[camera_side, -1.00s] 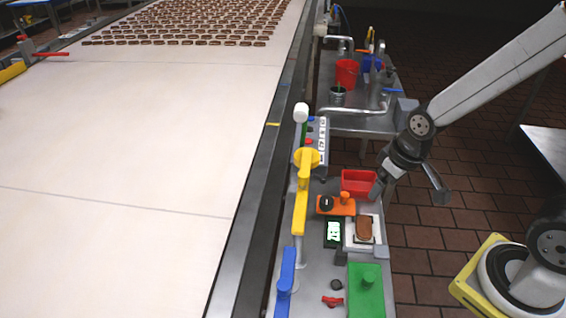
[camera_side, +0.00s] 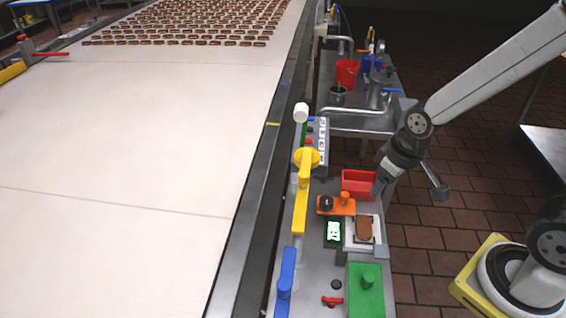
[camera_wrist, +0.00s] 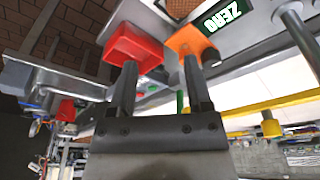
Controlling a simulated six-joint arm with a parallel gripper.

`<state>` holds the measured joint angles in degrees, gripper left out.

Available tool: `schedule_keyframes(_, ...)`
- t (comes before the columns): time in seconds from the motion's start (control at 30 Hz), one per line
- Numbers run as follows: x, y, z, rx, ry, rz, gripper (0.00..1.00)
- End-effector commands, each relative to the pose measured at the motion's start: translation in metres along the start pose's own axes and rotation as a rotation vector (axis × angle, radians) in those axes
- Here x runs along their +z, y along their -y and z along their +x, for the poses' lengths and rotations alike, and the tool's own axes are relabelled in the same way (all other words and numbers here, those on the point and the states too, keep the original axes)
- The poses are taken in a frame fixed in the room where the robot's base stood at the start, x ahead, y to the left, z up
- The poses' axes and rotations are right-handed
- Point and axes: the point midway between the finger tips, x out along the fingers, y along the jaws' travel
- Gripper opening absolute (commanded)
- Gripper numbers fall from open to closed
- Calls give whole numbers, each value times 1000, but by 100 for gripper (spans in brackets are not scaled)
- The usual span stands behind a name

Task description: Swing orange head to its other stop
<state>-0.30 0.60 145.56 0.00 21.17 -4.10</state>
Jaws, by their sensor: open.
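My gripper (camera_side: 376,194) is open and empty, to the right of the orange head, beside the red bin. In the wrist view my gripper's fingers (camera_wrist: 160,68) are apart; whether one touches the head, I cannot tell.
A red bin (camera_side: 357,181) stands close to my gripper. A scale with a brown sandwich (camera_side: 364,228) and a green-lit display (camera_side: 334,231) sits in front. Yellow (camera_side: 301,205) and blue (camera_side: 286,272) levers line the belt side; a green block (camera_side: 366,291) stands nearest.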

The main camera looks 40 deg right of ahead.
Motion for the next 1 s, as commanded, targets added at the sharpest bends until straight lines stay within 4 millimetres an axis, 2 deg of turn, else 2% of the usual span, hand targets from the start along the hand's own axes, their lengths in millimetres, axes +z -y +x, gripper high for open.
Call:
schedule_keyframes(0.17, -10, 3, 0, -7, 27, -180, 64)
schedule_keyframes(0.8, -57, 23, -4, -112, 141, -1142, 64)
schedule_keyframes(1.0, -67, 28, -5, -155, 160, -1378, 64)
